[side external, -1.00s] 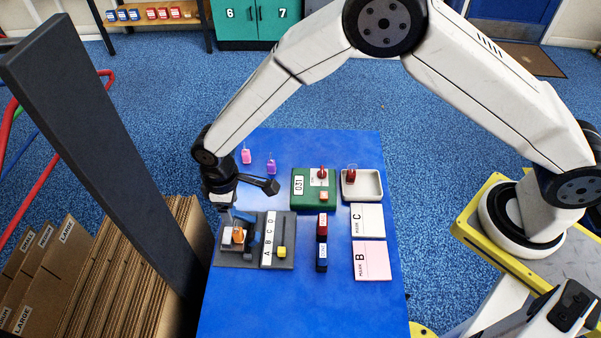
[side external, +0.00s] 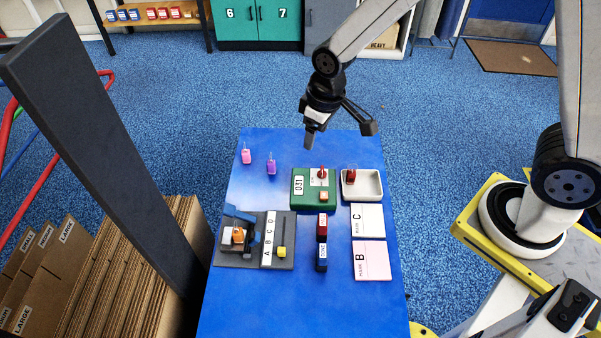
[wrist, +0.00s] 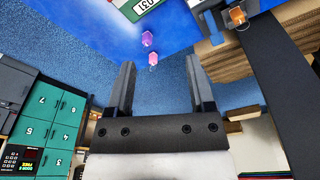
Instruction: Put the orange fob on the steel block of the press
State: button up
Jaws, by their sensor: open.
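The orange fob (side external: 238,236) is on the steel block (side external: 227,241) of the press, at the left end of the dark grey base (side external: 283,263). The fob also shows at the top of the wrist view (wrist: 237,16). A blue lever part (side external: 253,240) of the press is beside it. My gripper (side external: 309,141) is open and empty, raised over the far part of the blue table, well apart from the fob. Its two fingers also show apart in the wrist view (wrist: 163,88).
A pink fob (side external: 246,157) and a purple fob (side external: 271,167) stand at the table's far left. A green device (side external: 299,203), a white tray (side external: 376,193), red and blue stamps (side external: 321,252) and two cards (side external: 371,262) lie to the right. A dark post (side external: 110,150) rises at left.

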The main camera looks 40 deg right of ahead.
jog(key=s+d+r+m+t, duration=0.1)
jog(key=s+d+r+m, duration=0.1)
jog(key=s+d, duration=0.6)
jog(key=shift+s+d+r+m, duration=0.3)
jog(key=shift+s+m, duration=0.4)
jog(key=shift+s, duration=0.2)
